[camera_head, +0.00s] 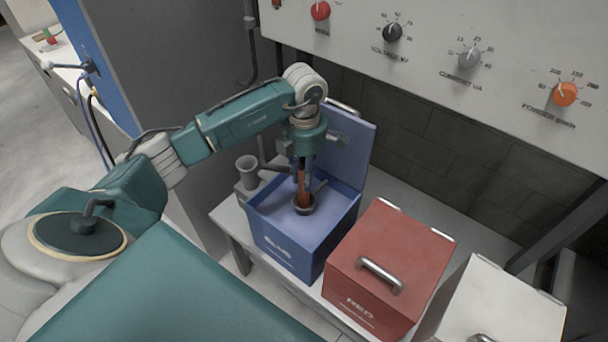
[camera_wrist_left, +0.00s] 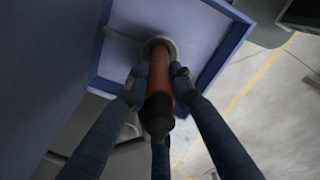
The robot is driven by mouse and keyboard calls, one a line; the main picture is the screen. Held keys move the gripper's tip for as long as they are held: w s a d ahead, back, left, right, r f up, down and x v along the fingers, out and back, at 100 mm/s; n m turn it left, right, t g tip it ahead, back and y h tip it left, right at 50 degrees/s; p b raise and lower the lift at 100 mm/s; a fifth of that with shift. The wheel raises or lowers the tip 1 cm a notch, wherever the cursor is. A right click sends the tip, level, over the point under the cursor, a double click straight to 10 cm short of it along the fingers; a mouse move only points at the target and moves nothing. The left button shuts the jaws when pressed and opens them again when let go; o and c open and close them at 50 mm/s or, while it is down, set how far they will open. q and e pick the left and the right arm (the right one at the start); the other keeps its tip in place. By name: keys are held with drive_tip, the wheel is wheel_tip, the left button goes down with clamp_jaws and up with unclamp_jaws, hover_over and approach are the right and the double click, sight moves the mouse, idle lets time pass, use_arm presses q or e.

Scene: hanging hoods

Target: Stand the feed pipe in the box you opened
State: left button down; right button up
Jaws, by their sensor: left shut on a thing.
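The blue box (camera_head: 283,236) stands on the grey bench with its lid (camera_head: 347,150) raised at the back. My left gripper (camera_head: 304,181) points down over the box opening, shut on the orange-brown feed pipe (camera_head: 303,192). In the left wrist view the fingers (camera_wrist_left: 158,82) close around the pipe (camera_wrist_left: 160,74), which has a dark near end. The pipe's far end meets a round grey ring (camera_wrist_left: 158,42) inside the box. I cannot tell whether this ring is part of the pipe or the box, or whether the pipe touches the floor. My right gripper is not in view.
A closed red box (camera_head: 390,262) and a closed white box (camera_head: 508,312) stand to the right on the bench (camera_head: 228,217). A grey flared cup (camera_head: 247,172) stands left of the blue box. A panel with knobs (camera_head: 430,60) overhangs the bench.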

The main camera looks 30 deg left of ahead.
use_arm(q)
wheel_tip(320, 180, down, 5)
drive_tip(key=b, duration=0.4)
drive_tip(key=shift+f, duration=0.15)
idle(0.6)
drive_tip(key=c, duration=1.4)
unclamp_jaws()
drive_tip(key=shift+c, duration=0.2)
wheel_tip(320, 180, up, 12)
drive_tip(key=shift+f, duration=0.1)
